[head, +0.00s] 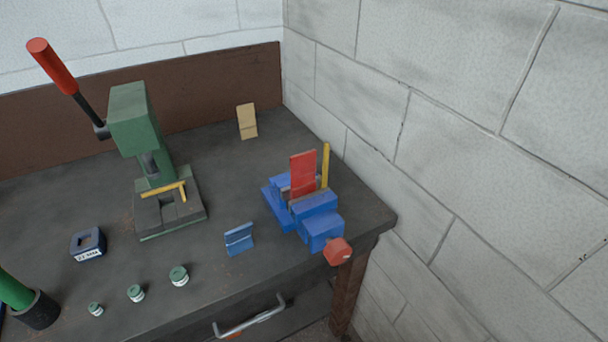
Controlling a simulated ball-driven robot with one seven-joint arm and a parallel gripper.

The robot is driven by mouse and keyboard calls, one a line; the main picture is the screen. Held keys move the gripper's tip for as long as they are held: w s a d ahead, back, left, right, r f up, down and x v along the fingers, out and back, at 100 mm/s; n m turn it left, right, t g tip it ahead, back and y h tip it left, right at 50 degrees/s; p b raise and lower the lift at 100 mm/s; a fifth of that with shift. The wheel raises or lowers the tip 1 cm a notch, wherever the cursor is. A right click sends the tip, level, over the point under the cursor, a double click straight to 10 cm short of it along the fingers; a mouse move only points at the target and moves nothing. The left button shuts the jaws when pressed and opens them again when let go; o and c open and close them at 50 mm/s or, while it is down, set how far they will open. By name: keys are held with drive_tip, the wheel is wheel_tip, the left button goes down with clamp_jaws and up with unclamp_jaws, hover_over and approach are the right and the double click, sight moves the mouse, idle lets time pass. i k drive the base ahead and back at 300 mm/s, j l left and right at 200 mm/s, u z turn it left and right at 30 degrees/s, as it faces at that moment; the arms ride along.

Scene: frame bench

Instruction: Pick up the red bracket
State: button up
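The red bracket (303,174) stands upright as a flat plate in the blue vise (317,202) near the right end of the bench. Its lower part is hidden by the vise. A narrow upright yellow piece (326,165) stands just to its right, close to the vise. I cannot tell whether the two touch. My gripper is not in view.
A green press (135,119) with a red-handled lever stands left on the bench. A blue bracket (239,239) lies left of the vise, and a tan bracket (247,121) stands behind. Small green-topped pieces (179,276) line the front. A block wall (450,130) rises at right.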

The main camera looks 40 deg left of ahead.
sight(295, 193)
drive_tip(key=u, duration=1.5)
